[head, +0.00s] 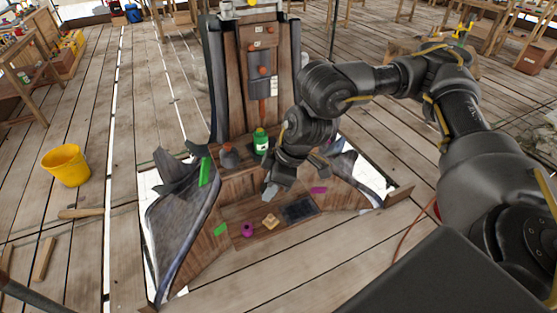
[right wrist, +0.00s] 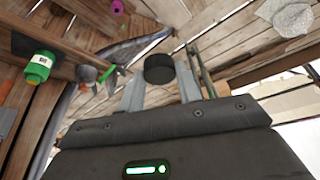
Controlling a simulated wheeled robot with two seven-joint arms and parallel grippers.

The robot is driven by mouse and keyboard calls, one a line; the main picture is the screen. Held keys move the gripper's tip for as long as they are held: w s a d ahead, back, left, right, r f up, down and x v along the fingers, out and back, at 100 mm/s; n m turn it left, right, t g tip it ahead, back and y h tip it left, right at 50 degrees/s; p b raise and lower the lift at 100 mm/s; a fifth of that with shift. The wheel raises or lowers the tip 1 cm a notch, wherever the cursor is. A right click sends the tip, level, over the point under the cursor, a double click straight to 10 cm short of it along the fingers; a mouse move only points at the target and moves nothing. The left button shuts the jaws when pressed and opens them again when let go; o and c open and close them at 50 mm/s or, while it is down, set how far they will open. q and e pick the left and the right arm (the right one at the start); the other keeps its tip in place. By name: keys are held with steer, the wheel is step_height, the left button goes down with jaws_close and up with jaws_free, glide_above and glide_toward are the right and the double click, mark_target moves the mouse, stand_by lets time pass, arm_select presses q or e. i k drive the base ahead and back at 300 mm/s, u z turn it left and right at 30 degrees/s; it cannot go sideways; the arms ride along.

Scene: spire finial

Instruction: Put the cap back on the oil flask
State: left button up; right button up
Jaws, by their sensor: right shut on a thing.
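My right gripper (head: 280,188) hangs over the wooden ledges of the spire piece, pointing down. In the right wrist view (right wrist: 160,88) its two fingers are shut on a round black cap (right wrist: 160,68). The cap is hidden or too small to make out in the head view. A squat grey flask (head: 228,155) stands on the upper ledge, left of the gripper; it also shows in the right wrist view (right wrist: 87,73). A green bottle (head: 261,142) with a white label stands between flask and gripper. I cannot tell for certain which is the oil flask. My left gripper is not seen.
A bright green strip (head: 204,171) stands left of the flask. The lower ledge holds a magenta ring (head: 247,230), a tan piece (head: 270,221) and a dark panel (head: 298,210). Tall boards (head: 235,80) rise behind. A yellow bucket (head: 66,165) stands on the planks left.

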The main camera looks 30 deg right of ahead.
mark_target(260, 142)
steer(key=u, duration=0.05)
steer(key=k, duration=0.15)
steer(key=z, duration=0.85)
